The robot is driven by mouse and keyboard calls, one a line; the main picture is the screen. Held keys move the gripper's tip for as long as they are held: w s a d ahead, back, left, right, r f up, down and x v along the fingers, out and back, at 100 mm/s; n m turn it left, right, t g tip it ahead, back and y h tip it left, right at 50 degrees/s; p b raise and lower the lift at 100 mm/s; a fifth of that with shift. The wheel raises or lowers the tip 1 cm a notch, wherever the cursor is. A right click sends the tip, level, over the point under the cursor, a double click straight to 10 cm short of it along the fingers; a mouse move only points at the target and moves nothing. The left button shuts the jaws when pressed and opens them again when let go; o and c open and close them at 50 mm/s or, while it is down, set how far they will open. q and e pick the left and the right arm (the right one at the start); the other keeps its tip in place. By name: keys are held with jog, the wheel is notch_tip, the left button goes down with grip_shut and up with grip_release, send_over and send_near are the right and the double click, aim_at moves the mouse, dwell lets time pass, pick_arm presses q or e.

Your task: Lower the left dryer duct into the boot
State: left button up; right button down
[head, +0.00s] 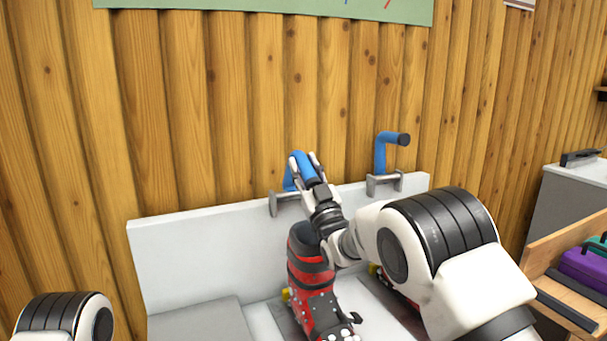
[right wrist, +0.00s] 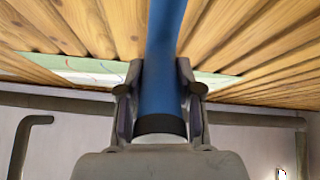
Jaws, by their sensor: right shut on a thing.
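The left dryer duct (head: 302,166) is a blue bent tube at the back of the bench. It rises from a grey bracket on the white back panel. My right gripper (head: 308,170) is shut on it; in the right wrist view the blue duct (right wrist: 165,70) runs between both fingers, with a dark band near the palm. The red and black boot (head: 312,280) stands upright below, its dark top under my right wrist. The duct's open end is hidden by the gripper. Of my left arm only a link shows at the lower left; its gripper is out of view.
A second blue duct (head: 380,155) with a black end stands in a bracket to the right. Another red boot is mostly hidden behind my right arm. A wooden box (head: 541,263) with a purple case (head: 585,264) stands at the right. The bench's left part (head: 200,322) is clear.

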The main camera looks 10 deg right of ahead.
jog(key=c, duration=1)
grip_release()
jog(key=shift+o, duration=1.2)
jog(key=shift+w+f, duration=0.15)
notch_tip(320, 180, up, 9)
jog(key=shift+r, duration=0.5)
jog(key=shift+c, duration=0.4)
